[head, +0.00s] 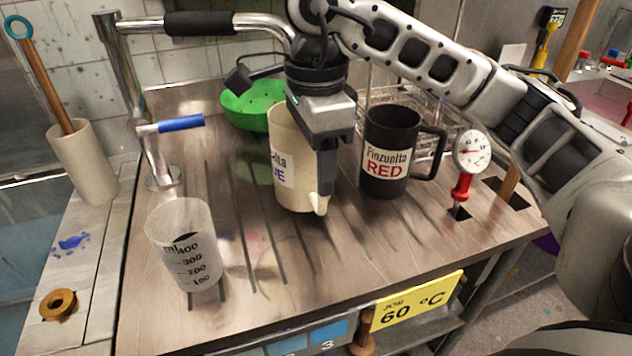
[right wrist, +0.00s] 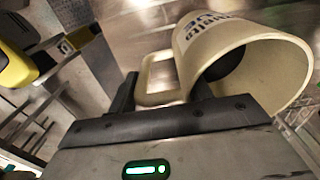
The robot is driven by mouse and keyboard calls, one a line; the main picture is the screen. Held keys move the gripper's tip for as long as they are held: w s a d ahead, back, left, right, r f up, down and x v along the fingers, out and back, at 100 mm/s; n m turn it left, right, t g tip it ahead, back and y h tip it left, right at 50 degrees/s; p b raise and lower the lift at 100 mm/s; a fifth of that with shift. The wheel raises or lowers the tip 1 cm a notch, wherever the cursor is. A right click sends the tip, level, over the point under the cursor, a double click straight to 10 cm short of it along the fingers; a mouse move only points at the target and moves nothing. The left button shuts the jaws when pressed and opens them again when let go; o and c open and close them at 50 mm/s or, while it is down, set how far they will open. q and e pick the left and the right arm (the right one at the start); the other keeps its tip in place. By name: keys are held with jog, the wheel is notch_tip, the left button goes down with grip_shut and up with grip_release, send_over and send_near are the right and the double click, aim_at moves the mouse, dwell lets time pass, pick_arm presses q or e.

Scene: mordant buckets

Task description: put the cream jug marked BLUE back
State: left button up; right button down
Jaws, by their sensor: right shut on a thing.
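The cream jug (head: 286,152) stands upright, or nearly so, over the middle of the metal drainboard. Its label is partly covered, with "UE" in blue showing. My right gripper (head: 327,178) comes down on the jug's right side and is shut on its handle, whose lower end shows below the finger. In the right wrist view the jug (right wrist: 243,62) has its open mouth toward the right, and its handle (right wrist: 158,78) is at the jaws. I cannot tell whether the jug's base touches the board. My left gripper is not in view.
A dark jug marked RED (head: 388,150) stands close to the right. A green colander (head: 250,104) and a wire rack (head: 440,135) are behind. A red dial thermometer (head: 470,160) is farther right. A clear measuring beaker (head: 185,240) stands front left, by a tap (head: 155,150). The front middle board is clear.

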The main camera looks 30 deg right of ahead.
aim_at(315, 197)
jog(key=shift+w+d+f, duration=0.1)
jog(key=shift+w+f, duration=0.2)
jog(key=shift+f, duration=0.05)
jog(key=shift+w+f, duration=0.15)
jog(key=shift+f, duration=1.6)
jog(key=shift+f+b, duration=0.15)
jog(key=shift+b, duration=0.25)
jog(key=c, duration=0.6)
grip_release()
notch_tip(315, 197, up, 12)
jog(key=p, duration=0.3)
jog(key=shift+r, duration=0.25)
